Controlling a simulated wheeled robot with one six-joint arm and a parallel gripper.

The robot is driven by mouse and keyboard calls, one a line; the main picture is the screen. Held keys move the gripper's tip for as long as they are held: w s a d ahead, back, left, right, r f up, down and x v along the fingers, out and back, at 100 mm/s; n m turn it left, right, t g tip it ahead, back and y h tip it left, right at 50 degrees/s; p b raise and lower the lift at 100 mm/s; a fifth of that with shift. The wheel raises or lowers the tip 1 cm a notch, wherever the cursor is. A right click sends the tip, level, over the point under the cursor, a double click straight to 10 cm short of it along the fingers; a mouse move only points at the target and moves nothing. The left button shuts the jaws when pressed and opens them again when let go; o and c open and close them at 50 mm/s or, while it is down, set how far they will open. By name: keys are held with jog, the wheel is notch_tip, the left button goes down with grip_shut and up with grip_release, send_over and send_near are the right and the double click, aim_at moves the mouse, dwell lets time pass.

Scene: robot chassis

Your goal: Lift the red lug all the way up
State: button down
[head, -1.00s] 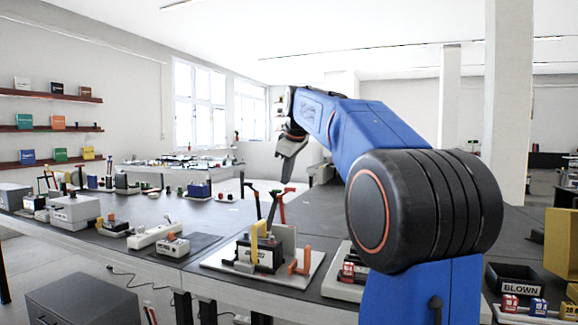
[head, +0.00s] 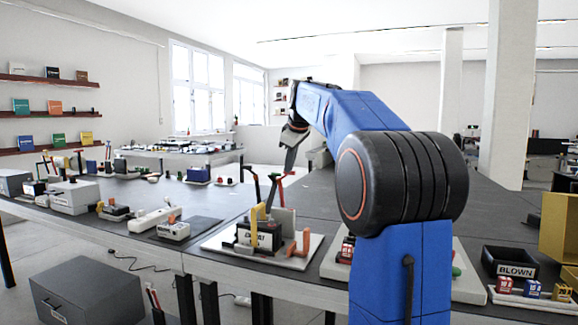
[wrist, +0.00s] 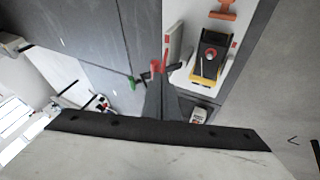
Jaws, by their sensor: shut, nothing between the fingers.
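The red lug appears to be the red-topped lever (head: 276,189) on the bench fixture in the head view; it leans up to the right beside a black lever (head: 256,187). A red piece (wrist: 156,66) also shows at the fingertips in the wrist view. My gripper (head: 288,172) points down, shut and empty, with its tip close to the lever's red top. In the wrist view my gripper (wrist: 164,78) covers part of the red piece. I cannot tell whether they touch.
The fixture has a white base (head: 217,248), a labelled box with a yellow post (head: 259,222), a grey block and an orange hook (head: 299,244). A white power strip (head: 152,220) and other devices stand left. A black BLOWN bin (head: 510,262) is at right.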

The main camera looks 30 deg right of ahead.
jog(key=shift+w+d+r, duration=0.3)
jog(key=shift+w+d, duration=0.4)
jog(key=shift+d, duration=0.25)
jog(key=shift+s+a+f, duration=0.3)
jog(key=shift+s+a, duration=0.15)
jog(key=shift+a, duration=0.2)
jog(key=a+v, duration=0.1)
jog(key=v, duration=1.1)
jog(key=shift+s+a+r, duration=0.15)
jog(key=shift+s+a, duration=0.05)
jog(key=shift+a, duration=0.2)
